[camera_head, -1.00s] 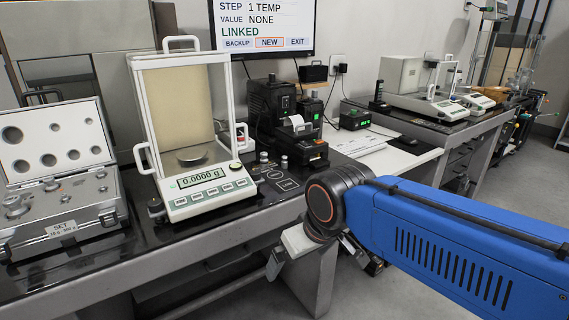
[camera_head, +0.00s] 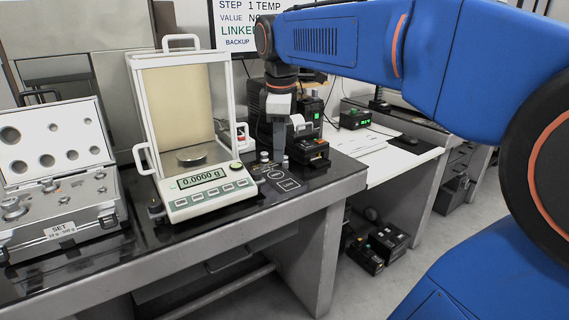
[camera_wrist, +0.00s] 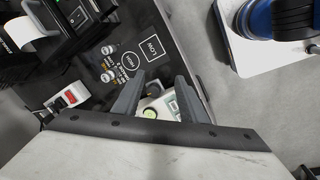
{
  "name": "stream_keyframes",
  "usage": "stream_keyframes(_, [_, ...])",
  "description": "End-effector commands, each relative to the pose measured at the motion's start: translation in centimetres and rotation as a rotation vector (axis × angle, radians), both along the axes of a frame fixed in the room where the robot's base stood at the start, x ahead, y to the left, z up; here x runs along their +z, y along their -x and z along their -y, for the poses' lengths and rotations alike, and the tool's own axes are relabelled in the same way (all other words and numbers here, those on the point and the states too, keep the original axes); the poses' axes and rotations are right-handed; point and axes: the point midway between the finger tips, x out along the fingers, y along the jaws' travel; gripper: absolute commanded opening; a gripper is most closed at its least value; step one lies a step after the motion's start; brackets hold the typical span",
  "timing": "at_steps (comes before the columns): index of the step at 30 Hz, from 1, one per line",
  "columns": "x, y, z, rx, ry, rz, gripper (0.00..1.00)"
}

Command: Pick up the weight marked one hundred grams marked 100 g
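My gripper (camera_head: 279,152) hangs over the right part of the near table, pointing down. In the wrist view its two fingers (camera_wrist: 160,79) are apart with nothing held between them. Two small metal weights stand by printed markings on the black tabletop: one (camera_head: 264,157) is left of my gripper, the other (camera_head: 285,162) just below it. They also show left of the fingers in the wrist view, one (camera_wrist: 107,50) above the other (camera_wrist: 108,75). An open case labelled SET (camera_head: 62,229) holds several more metal weights at the left. I cannot read a 100 g mark on any weight.
A glass-walled balance (camera_head: 208,200) reading 0.0000 g stands left of my gripper. A black printer (camera_head: 310,149) stands close on the right. A white box with a red switch (camera_wrist: 70,97) is near the weights. The table's front edge (camera_head: 300,212) is clear.

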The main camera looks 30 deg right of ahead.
Motion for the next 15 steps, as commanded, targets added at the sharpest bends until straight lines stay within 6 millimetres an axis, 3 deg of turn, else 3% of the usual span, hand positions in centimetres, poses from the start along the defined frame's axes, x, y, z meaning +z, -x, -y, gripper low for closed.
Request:
stream_keyframes(1, [0.9, -1.5, 0.6, 0.051, 0.013, -0.021, 0.39])
stream_keyframes(9, [4.9, -8.2, 4.1, 0.372, 0.071, -0.142, 0.39])
stream_keyframes(15, [6.6, -11.7, 6.2, 0.559, 0.087, -0.208, 0.39])
